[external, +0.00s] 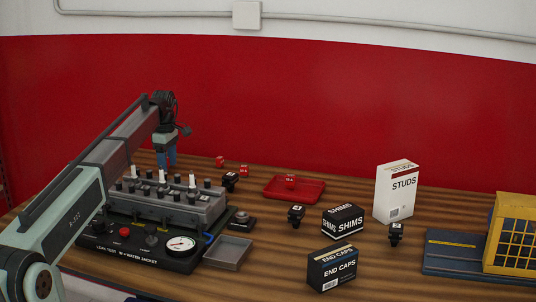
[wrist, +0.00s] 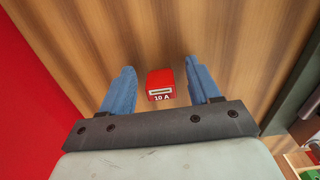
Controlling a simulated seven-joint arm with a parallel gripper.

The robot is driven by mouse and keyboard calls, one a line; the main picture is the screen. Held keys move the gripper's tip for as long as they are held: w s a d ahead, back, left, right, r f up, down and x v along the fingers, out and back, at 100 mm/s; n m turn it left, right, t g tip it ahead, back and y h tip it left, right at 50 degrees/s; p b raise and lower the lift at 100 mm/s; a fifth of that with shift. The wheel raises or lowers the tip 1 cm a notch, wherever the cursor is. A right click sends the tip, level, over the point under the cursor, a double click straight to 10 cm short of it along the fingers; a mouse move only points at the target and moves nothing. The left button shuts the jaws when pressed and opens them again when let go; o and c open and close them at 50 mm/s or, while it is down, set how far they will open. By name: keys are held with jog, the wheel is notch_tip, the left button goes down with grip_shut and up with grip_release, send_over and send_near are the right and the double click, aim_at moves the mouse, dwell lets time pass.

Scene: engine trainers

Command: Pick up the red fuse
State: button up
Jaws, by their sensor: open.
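A red fuse (wrist: 160,82) marked "10 A" lies in the wrist view between my two blue fingers. My gripper (wrist: 158,66) is open, one finger on each side of the fuse with a gap on both sides. I cannot tell how far above the fuse the fingertips are. In the external view my gripper (external: 167,161) points down at the back left, behind the engine block. The fuse under it cannot be made out there. Small red pieces (external: 220,161) and (external: 243,170) stand to its right on the wooden table, and another red piece (external: 290,181) is in the red tray (external: 312,190).
The grey engine block (external: 185,207) on a black leak-test base with a gauge (external: 181,244) stands in front of my gripper. The red wall (wrist: 25,100) is close on the left in the wrist view. Boxes (external: 343,222) and black connectors (external: 296,215) stand further right.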

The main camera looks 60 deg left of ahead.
jog(key=c, duration=1)
jog(key=shift+r, duration=0.15)
